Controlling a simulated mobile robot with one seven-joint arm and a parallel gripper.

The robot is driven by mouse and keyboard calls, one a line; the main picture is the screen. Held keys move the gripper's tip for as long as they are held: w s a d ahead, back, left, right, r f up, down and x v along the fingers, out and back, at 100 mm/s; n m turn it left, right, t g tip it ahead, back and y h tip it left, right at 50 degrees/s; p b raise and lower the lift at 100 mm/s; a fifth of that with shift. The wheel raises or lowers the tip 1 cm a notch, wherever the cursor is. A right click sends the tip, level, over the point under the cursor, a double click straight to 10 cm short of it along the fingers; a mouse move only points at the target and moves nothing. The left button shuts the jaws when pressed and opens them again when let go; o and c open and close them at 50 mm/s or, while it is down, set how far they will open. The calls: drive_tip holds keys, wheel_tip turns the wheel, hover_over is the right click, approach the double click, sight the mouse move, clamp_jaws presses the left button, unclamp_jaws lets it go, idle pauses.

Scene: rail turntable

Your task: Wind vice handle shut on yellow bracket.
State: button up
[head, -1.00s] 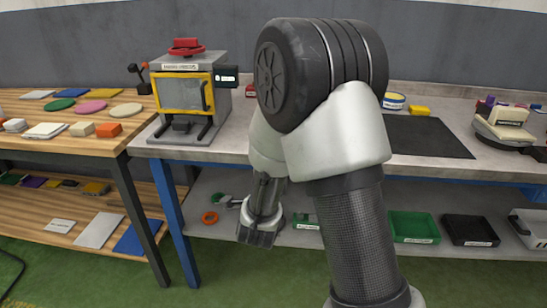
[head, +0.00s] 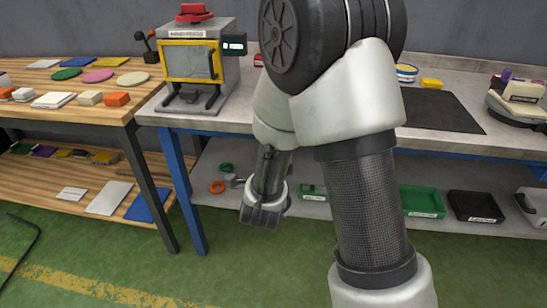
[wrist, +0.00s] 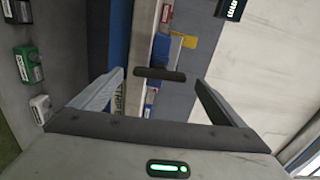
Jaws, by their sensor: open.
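My gripper (head: 260,218) hangs low in front of the workbench in the head view, below the tabletop edge. In the wrist view its two fingers (wrist: 165,90) are spread apart with nothing gripped. Beyond them a dark bar (wrist: 160,74), which looks like the vice handle, shows between the fingers in the picture, apart from both. A blue body (wrist: 180,50), apparently the vice, lies behind it with a yellow piece (wrist: 191,40), likely the bracket, beside it. How closed the vice is cannot be told. In the head view my arm hides the vice.
A yellow-framed machine (head: 195,62) stands on the workbench's left part. A dark mat (head: 440,110), a yellow block (head: 432,84) and a green tray (head: 422,201) show to the right of my arm. A wooden table (head: 90,110) stands at left. Green floor is open in front.

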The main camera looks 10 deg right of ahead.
drive_tip(key=p+v, duration=1.3)
drive_tip(key=v, duration=0.1)
drive_tip(key=shift+r, duration=0.1)
idle(0.3)
